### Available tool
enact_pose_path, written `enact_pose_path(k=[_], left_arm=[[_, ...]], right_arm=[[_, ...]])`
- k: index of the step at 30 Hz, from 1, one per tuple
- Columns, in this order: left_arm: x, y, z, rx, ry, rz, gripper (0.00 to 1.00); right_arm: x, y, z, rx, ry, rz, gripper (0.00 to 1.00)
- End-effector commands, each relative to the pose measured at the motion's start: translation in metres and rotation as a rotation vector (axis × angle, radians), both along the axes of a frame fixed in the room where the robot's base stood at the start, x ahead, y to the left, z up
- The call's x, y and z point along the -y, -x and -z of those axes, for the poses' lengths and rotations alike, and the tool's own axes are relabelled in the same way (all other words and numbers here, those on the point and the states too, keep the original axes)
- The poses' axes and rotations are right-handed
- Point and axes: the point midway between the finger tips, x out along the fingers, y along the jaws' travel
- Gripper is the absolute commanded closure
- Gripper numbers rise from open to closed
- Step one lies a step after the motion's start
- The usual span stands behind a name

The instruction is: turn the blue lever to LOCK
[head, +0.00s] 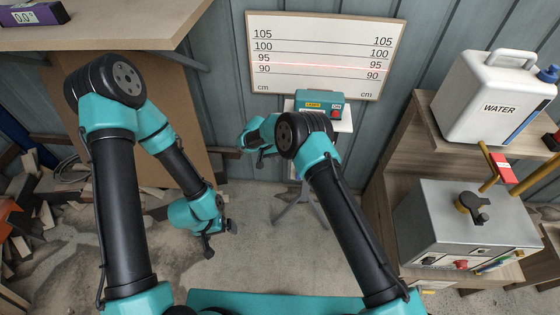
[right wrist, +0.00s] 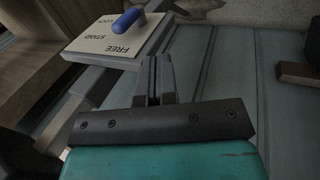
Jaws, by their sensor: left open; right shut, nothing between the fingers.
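The blue lever (right wrist: 126,20) sits on a pale plate (right wrist: 88,42) marked FREE, STAND and LOCK in the right wrist view. Its rounded grip reaches left across the plate, near the STAND and LOCK words; I cannot tell which mark it points to. My right gripper (right wrist: 153,62) is shut and empty, its tips just beside the plate's near right edge and apart from the lever. In the head view my right gripper (head: 262,158) is partly hidden by its own arm, and I cannot make out the lever there. My left gripper (head: 207,243) is open and empty, low over the floor.
A teal device (head: 320,104) stands on a tripod before a board (head: 325,52) crossed by a red line. Wooden shelves at right hold a white water can (head: 495,98) and a grey box (head: 468,222). Wood scraps (head: 62,215) lie at left.

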Motion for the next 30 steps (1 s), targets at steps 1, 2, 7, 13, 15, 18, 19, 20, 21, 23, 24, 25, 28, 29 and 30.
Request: enact_pose_path(k=[1, 2, 7, 13, 15, 18, 19, 20, 21, 23, 24, 25, 28, 29, 30], left_arm=[[0.0, 0.0, 0.0, 0.0, 0.0, 0.0, 0.0], [0.0, 0.0, 0.0, 0.0, 0.0, 0.0, 0.0], [0.0, 0.0, 0.0, 0.0, 0.0, 0.0, 0.0], [0.0, 0.0, 0.0, 0.0, 0.0, 0.0, 0.0], [0.0, 0.0, 0.0, 0.0, 0.0, 0.0, 0.0], [0.0, 0.0, 0.0, 0.0, 0.0, 0.0, 0.0], [0.0, 0.0, 0.0, 0.0, 0.0, 0.0, 0.0], [0.0, 0.0, 0.0, 0.0, 0.0, 0.0, 0.0], [0.0, 0.0, 0.0, 0.0, 0.0, 0.0, 0.0], [0.0, 0.0, 0.0, 0.0, 0.0, 0.0, 0.0], [0.0, 0.0, 0.0, 0.0, 0.0, 0.0, 0.0], [0.0, 0.0, 0.0, 0.0, 0.0, 0.0, 0.0], [0.0, 0.0, 0.0, 0.0, 0.0, 0.0, 0.0], [0.0, 0.0, 0.0, 0.0, 0.0, 0.0, 0.0], [0.0, 0.0, 0.0, 0.0, 0.0, 0.0, 0.0]], right_arm=[[0.003, 0.001, 0.007, -0.002, 0.001, 0.001, 1.0], [0.005, 0.001, 0.011, -0.002, 0.001, 0.001, 1.0], [0.015, 0.001, 0.036, -0.003, 0.001, 0.0, 1.0], [0.027, 0.002, 0.065, -0.002, 0.0, 0.001, 1.0], [0.031, 0.002, 0.076, -0.003, 0.0, 0.001, 1.0], [0.042, 0.001, 0.08, 0.0, 0.0, 0.003, 1.0], [0.046, 0.002, 0.08, -0.001, 0.0, 0.002, 1.0], [0.05, 0.002, 0.08, -0.001, -0.001, 0.002, 1.0], [0.055, 0.003, 0.08, -0.001, -0.001, 0.002, 1.0], [0.061, 0.003, 0.08, -0.002, 0.0, 0.001, 1.0], [0.064, 0.003, 0.08, -0.002, 0.0, 0.001, 1.0], [0.067, 0.004, 0.08, -0.002, 0.0, 0.001, 1.0], [0.071, 0.004, 0.08, -0.001, -0.001, 0.001, 1.0], [0.072, 0.004, 0.08, 0.0, -0.001, 0.001, 1.0], [0.073, 0.004, 0.08, 0.0, -0.001, 0.0, 1.0]])
